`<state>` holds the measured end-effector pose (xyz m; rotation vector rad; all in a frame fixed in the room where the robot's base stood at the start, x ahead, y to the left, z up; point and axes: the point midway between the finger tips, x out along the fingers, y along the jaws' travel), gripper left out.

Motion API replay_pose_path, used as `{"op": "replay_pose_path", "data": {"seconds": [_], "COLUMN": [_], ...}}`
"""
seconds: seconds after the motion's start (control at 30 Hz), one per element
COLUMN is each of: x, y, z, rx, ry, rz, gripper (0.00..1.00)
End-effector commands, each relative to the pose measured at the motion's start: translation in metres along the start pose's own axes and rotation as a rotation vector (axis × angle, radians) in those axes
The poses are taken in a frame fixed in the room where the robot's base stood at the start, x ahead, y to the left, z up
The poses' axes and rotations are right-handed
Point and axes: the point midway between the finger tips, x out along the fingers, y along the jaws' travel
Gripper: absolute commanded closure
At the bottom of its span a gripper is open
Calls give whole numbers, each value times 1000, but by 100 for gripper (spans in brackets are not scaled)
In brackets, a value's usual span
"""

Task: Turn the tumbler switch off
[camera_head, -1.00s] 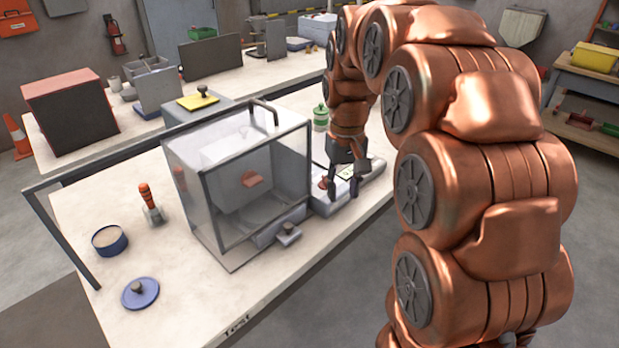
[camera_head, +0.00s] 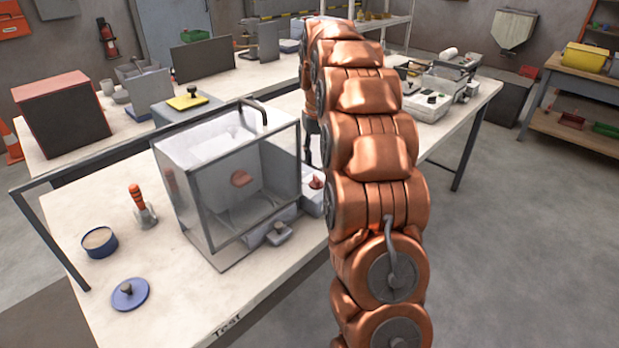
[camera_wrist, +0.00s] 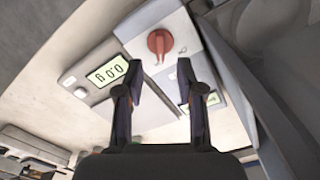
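A red knob-like switch (camera_wrist: 160,42) sits on a light grey panel (camera_wrist: 148,22) in the wrist view. It is the likeliest tumbler switch, but its on or off marking cannot be read. In the head view the red knob (camera_head: 316,181) shows just right of the clear box, beside my arm. My gripper (camera_wrist: 159,72) is open and empty, its two dark fingertips apart, with the knob beyond them and between their lines in the picture. Contact is not visible. In the head view my arm hides most of the gripper and the unit around the knob.
A scale display (camera_wrist: 107,71) reading 0.0 g lies left of the knob, and another green display (camera_wrist: 205,101) is at right. The clear box (camera_head: 225,185) stands close left of my arm.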

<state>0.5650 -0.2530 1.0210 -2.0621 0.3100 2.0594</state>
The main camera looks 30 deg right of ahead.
Motion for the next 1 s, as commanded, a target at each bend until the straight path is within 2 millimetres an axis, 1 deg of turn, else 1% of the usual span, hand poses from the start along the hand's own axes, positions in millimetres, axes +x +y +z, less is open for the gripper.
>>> {"op": "replay_pose_path", "data": {"seconds": [0.17, 0.4, 0.53, 0.7, 0.97, 1.0], "x": [18, 49, 62, 70, 71, 71], "y": [0, -1, -1, -1, -2, -2], "z": [2, 2, 1, 1, 1, 1], "rx": [1, -2, -2, -3, -3, -3], "ry": [-7, -7, -5, -2, -1, -1], "rz": [-1, 0, 0, 0, 0, 0], "gripper": [62, 62, 62, 62, 62, 65]}}
